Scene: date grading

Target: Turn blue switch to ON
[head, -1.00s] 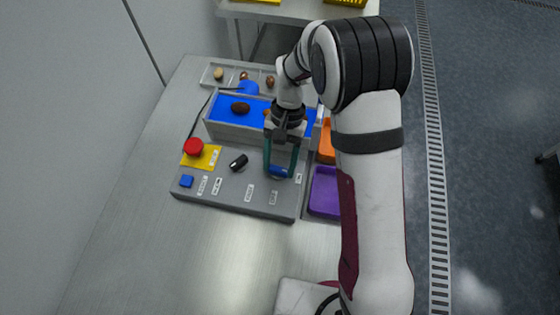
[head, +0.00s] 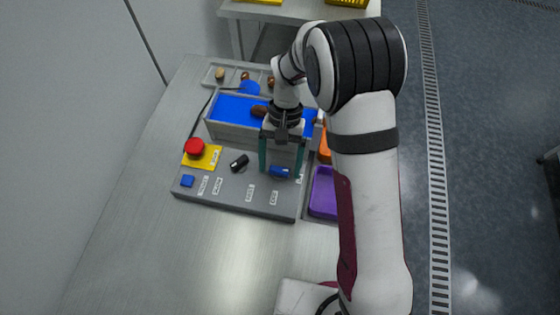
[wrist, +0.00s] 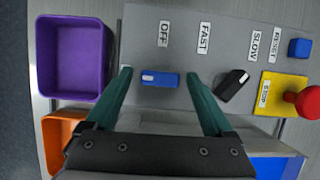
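The blue switch (head: 279,171) is on the grey control panel (head: 235,203), low between my gripper's fingers. It also shows in the wrist view (wrist: 165,80), lying crosswise, with a white mark on its left end. An OFF label (wrist: 164,33) is beside it. Another small label by the right finger in the head view is mostly hidden. My gripper (head: 282,168) is open, with one teal finger on each side of the switch. In the wrist view (wrist: 158,76) there is a gap between each finger and the switch.
A black knob (wrist: 232,86) stands close beside one finger. A red stop button (head: 194,146) on a yellow plate and a small blue button (head: 187,181) are farther left. The blue conveyor (head: 232,106) carries a brown date (head: 259,111). A purple bin (wrist: 43,60) is beside the panel.

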